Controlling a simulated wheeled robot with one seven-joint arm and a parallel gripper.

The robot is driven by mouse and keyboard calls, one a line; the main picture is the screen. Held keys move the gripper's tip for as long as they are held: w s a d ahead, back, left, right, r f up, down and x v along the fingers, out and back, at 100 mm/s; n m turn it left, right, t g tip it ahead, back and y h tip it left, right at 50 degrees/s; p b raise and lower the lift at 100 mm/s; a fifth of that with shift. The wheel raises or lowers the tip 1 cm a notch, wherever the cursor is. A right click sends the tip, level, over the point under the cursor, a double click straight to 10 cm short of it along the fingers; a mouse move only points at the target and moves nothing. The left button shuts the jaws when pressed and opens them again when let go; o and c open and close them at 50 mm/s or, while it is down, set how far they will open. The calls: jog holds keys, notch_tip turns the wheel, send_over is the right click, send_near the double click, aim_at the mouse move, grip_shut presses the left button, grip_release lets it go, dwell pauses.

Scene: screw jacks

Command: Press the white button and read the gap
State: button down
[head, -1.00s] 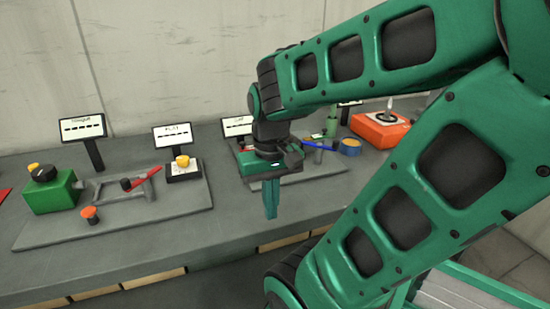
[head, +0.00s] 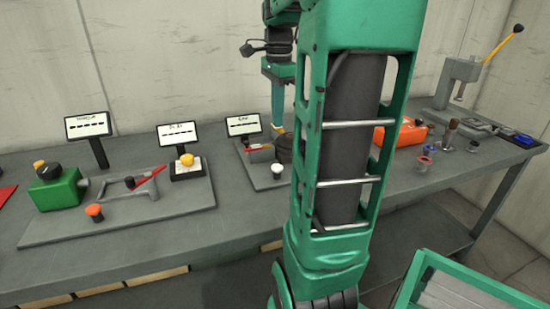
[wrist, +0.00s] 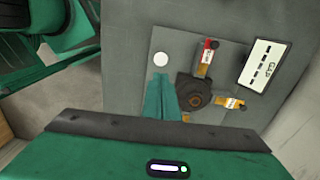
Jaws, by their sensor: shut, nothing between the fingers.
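The white button (head: 277,169) stands on the front of a grey base plate on the bench. In the wrist view it is a white disc (wrist: 161,59), just beyond my fingertips. The gap display (head: 243,125) stands behind it and shows only dashes; it also shows in the wrist view (wrist: 263,65), labelled GAP. My gripper (head: 277,124) is shut and empty, pointing down above the plate, behind the button in the head view. Its closed fingers show in the wrist view (wrist: 161,78). Whether they touch anything is unclear.
A dark round part (wrist: 195,90) lies beside my fingers, with red-ended (wrist: 207,57) and yellow-ended (wrist: 233,102) pieces. Left is another plate with a green block (head: 55,189) and a yellow button (head: 187,159). My arm hides part of the bench. An orange box (head: 402,133) is to the right.

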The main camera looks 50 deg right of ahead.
aim_at(277, 167)
jog(key=shift+w+d+r, duration=0.1)
jog(key=shift+d, duration=0.05)
notch_tip(277, 167, down, 14)
jog(key=shift+f, duration=0.1)
dwell(0.8)
